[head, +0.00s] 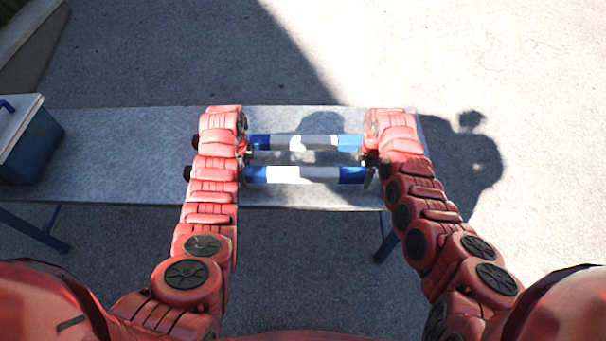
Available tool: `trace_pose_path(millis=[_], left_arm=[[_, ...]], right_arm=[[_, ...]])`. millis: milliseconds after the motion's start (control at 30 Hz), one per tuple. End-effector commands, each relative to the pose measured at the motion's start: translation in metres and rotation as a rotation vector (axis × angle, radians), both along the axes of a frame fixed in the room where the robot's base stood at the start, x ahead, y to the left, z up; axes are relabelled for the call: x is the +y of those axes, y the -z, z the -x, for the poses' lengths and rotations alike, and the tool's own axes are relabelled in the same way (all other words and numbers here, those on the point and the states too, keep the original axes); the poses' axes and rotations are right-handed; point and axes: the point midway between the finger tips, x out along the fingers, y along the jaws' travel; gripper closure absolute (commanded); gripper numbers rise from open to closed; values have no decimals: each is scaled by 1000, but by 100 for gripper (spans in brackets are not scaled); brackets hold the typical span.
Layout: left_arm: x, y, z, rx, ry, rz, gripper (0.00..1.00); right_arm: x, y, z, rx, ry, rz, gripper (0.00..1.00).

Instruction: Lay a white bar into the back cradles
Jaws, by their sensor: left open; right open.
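Two white bars with blue ends lie across the grey table, parallel to each other. The back bar (300,142) is nearer the table's far edge, and the front bar (303,174) is nearer me. My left gripper (247,157) is open at the left ends of the bars. My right gripper (369,161) is open at their right ends. Both are small and partly hidden by my own arms, so I cannot tell whether they touch a bar. The cradles are mostly hidden at the bar ends, and I cannot tell how the back bar rests in them.
The grey table (110,150) runs left from the bars and has free room there. A blue box with a white lid (28,140) stands at its far left end. Blue table legs (387,240) show below the front edge. The paved ground beyond is clear.

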Motion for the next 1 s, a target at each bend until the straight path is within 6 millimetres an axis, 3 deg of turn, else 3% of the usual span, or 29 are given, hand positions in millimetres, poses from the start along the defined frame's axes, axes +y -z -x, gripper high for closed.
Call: trace_pose_path(millis=[367, 833, 1000], left_arm=[[0, 4, 0, 0, 1, 0, 12], [0, 3, 0, 0, 1, 0, 97], [0, 3, 0, 0, 1, 0, 100]], right_arm=[[0, 4, 1, 2, 0, -1, 12], [0, 4, 1, 1, 0, -1, 97], [0, 4, 1, 1, 1, -1, 100]])
